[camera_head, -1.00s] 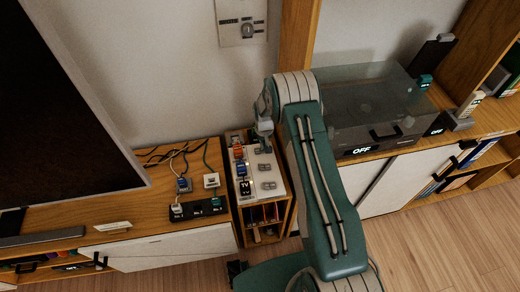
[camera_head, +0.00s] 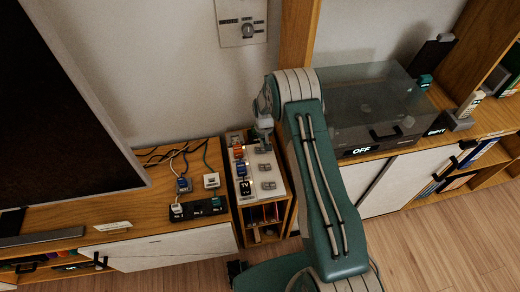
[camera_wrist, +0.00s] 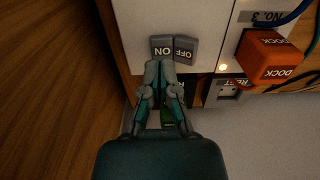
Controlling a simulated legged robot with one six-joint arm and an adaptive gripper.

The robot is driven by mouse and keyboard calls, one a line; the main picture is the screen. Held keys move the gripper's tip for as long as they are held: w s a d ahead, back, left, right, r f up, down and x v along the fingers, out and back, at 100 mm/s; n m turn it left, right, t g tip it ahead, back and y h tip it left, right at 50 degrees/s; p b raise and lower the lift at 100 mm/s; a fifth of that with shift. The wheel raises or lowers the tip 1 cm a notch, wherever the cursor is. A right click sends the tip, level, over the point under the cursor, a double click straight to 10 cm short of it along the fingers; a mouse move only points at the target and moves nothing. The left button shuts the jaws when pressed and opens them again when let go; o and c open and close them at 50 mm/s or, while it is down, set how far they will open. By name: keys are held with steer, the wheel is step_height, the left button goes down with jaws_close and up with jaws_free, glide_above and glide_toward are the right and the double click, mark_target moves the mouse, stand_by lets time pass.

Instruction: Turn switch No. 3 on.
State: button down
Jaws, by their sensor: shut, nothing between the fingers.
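Switch No. 3 is a grey rocker (camera_wrist: 173,50) with ON and OFF halves on a white panel, upside down in the wrist view. A "No. 3" label (camera_wrist: 264,17) sits beside it, above an orange DOCK plug (camera_wrist: 268,58). A small light (camera_wrist: 223,67) between switch and plug glows. My gripper (camera_wrist: 159,66) is shut and empty, its tips at the lower edge of the ON half; I cannot tell whether they touch. In the head view my gripper (camera_head: 263,138) is at the far end of the panel (camera_head: 275,195), partly hiding the far switch.
Two more grey switches (camera_head: 267,168) and coloured plugs (camera_head: 242,170) line the panel. A small power strip with cables (camera_head: 198,208) lies left. A smoky clear-lidded box (camera_head: 365,105) labelled OFF stands right. A wooden post (camera_head: 299,35) rises behind my arm.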

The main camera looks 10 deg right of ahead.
steer(key=shift+r, duration=2.5)
